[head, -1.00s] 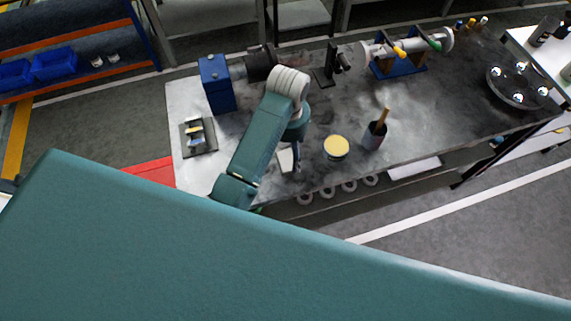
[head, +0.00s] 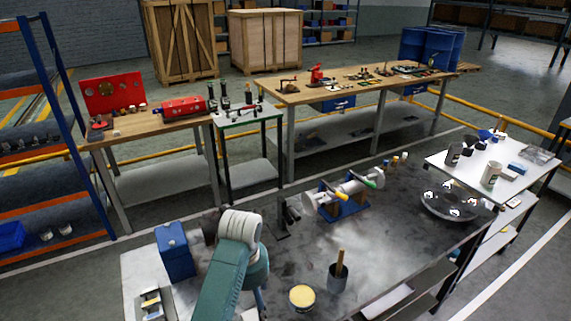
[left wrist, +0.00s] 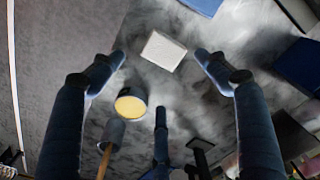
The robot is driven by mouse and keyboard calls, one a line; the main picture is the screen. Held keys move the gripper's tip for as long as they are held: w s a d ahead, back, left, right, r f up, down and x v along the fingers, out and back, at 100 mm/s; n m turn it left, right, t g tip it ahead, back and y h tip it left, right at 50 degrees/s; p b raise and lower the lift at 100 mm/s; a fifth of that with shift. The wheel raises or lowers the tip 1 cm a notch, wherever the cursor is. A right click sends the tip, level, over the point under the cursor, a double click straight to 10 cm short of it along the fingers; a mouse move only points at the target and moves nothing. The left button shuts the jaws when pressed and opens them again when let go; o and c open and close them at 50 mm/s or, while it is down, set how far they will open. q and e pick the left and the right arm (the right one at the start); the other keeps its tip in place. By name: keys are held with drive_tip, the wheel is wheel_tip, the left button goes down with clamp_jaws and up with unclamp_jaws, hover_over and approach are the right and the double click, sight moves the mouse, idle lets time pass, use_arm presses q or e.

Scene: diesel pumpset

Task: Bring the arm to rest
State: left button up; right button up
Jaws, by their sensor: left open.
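My left arm (head: 228,270), green with a white wrist joint, reaches over the grey metal bench (head: 390,235). My left gripper (left wrist: 160,57) is open in the left wrist view, its fingers spread wide and nothing held between them. A small white rectangular piece (left wrist: 163,51) lies on the bench top beyond the fingertips, seen through the gap and apart from them. In the head view the gripper is mostly hidden behind the arm and near the bottom edge. My right gripper is in neither view.
Close right of the arm stand a yellow-topped tin (head: 302,298) and a dark cup (head: 337,279) with a wooden handle. A blue box (head: 175,252) stands left. Behind are a shaft assembly on a blue stand (head: 343,207) and a round plate (head: 449,201).

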use_arm(q)
drive_tip(key=s+a+f+m+t, duration=0.1)
drive_tip(key=s+a+f, duration=0.2)
drive_tip(key=s, duration=0.3)
drive_tip(key=s+a+f, duration=0.3)
drive_tip(key=s, duration=0.4)
drive_tip(key=s+a+r+m+t, duration=0.15)
drive_tip(key=s+r, duration=0.25)
drive_tip(key=s, duration=0.8)
wheel_tip(320, 180, down, 32)
drive_tip(key=s+f+b, duration=0.1)
drive_tip(key=b, duration=0.7)
drive_tip(key=s+a+f+g+b, duration=0.1)
drive_tip(key=s+f+b, duration=0.2)
drive_tip(key=s+f, duration=0.6)
drive_tip(key=s+a+f+m+g+b, duration=0.1)
drive_tip(key=s+a+f+b, duration=0.1)
drive_tip(key=s+f, duration=0.7)
wheel_tip(320, 180, down, 6)
drive_tip(key=shift+b, duration=0.75)
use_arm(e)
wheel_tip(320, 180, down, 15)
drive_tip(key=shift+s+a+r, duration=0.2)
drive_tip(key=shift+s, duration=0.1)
